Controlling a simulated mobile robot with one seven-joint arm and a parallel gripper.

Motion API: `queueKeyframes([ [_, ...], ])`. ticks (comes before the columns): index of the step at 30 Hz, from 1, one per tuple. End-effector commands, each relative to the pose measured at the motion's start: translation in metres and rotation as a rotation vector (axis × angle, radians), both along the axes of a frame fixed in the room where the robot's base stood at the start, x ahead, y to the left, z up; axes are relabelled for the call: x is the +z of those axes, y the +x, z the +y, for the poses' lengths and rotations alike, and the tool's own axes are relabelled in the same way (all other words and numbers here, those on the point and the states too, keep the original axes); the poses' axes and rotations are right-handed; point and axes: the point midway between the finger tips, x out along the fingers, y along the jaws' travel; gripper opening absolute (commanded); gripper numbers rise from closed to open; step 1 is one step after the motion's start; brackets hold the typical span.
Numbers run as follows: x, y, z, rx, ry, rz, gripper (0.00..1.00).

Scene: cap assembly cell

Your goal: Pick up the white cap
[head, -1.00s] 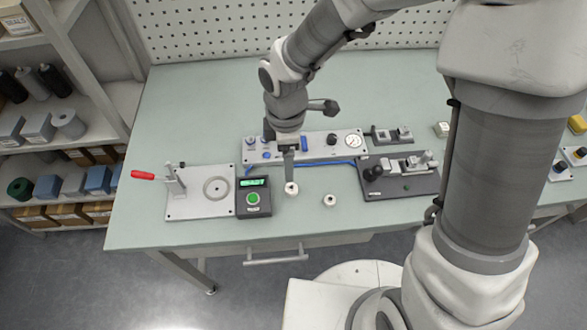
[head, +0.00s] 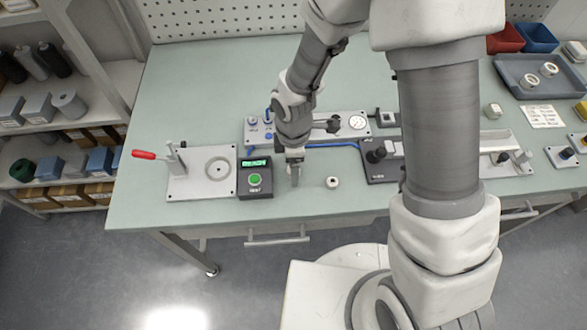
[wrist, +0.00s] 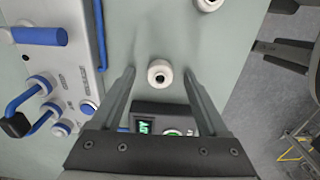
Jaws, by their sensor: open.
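A small round white cap (wrist: 159,72) with a dark centre hole lies on the pale green bench. In the wrist view it sits between my gripper's (wrist: 160,76) two fingers, with a gap on both sides. My gripper is open and holds nothing. In the head view my gripper (head: 294,183) points down at the front of the bench and hides this cap. A second, similar white cap (head: 332,182) lies to its right. It also shows at the top edge of the wrist view (wrist: 208,3).
Left of my gripper stands a dark box with a green button (head: 255,181), then a grey plate (head: 190,186) with a red-handled clamp. Behind is a panel (head: 347,128) with blue fittings. A dark fixture (head: 380,170) stands right. The bench front between has free room.

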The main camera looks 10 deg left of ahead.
Motion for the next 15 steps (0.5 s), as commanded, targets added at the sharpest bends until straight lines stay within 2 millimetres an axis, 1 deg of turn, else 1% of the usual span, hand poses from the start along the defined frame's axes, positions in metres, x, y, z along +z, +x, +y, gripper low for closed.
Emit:
queueKeyframes([
  [2, 0.0003, 0.0001, 0.0, 0.0, 0.0, 0.0, 0.78],
  [3, 0.0003, 0.0001, 0.0, 0.0, 0.0, 0.0, 0.76],
  [5, 0.0004, 0.0001, -0.0001, 0.0, 0.0, 0.0, 0.65],
  [6, 0.0004, 0.0, -0.0001, 0.0, 0.0, 0.0, 0.58],
  [8, 0.0004, 0.0, -0.0001, -0.001, 0.0, 0.0, 0.47],
  [12, 0.0005, 0.0, -0.0001, -0.001, 0.0, 0.0, 0.22],
  [13, 0.0005, 0.0, -0.0001, -0.001, 0.0, 0.001, 0.17],
  [15, 0.0005, 0.0, -0.0001, -0.001, 0.0, 0.001, 0.16],
])
